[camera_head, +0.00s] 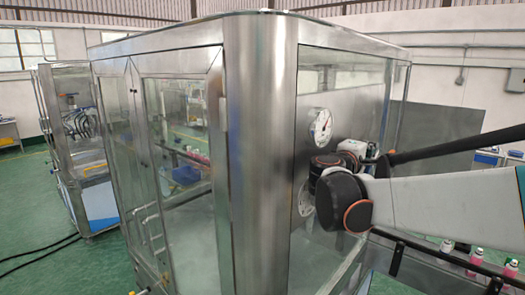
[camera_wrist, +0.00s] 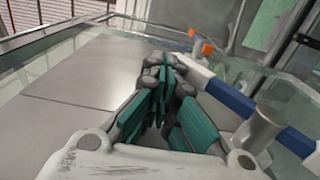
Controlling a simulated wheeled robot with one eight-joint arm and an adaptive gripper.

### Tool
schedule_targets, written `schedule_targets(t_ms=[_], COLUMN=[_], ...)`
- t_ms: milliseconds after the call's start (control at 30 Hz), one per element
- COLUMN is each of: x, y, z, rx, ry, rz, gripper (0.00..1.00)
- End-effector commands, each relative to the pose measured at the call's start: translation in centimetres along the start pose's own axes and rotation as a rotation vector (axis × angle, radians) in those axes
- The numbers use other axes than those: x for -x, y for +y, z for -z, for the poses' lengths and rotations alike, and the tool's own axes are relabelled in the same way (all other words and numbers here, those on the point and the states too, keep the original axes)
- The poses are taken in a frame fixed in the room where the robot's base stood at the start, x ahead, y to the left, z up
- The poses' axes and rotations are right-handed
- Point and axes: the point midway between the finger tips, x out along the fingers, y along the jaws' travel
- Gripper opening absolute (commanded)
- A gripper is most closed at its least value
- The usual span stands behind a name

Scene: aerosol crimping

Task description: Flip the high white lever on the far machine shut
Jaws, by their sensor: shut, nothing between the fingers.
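My gripper (camera_wrist: 165,70) is shut and empty in the wrist view, its teal-padded fingers together and pointing up the picture. A white and blue bar (camera_wrist: 235,97) runs diagonally just to the right of the fingers, apart from them as far as I can tell. I cannot tell if this bar is the lever. In the head view a large steel and glass machine (camera_head: 258,150) fills the middle. My arm reaches in from the right before its side panel and hides part of it. No white lever can be made out there, and my fingers are hidden.
Two round dials, an upper one (camera_head: 323,126) and a lower one (camera_head: 305,198), sit on the panel close to my arm. Another machine (camera_head: 80,130) stands at the far left. Several bottles (camera_head: 475,257) stand at lower right. Orange parts (camera_wrist: 207,48) show beyond the bar.

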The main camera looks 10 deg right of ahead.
Motion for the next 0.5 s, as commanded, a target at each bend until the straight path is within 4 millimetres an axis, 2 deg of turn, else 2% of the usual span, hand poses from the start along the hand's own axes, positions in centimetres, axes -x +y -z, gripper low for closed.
schedule_targets(t_ms=[200,500], x=[-1.2,-2.0], y=[-0.9,-1.4], z=[0.1,0.1], rx=[0.0,0.0], ry=[-0.001,-0.001], rz=[0.0,0.0], gripper=[0.0,0.0])
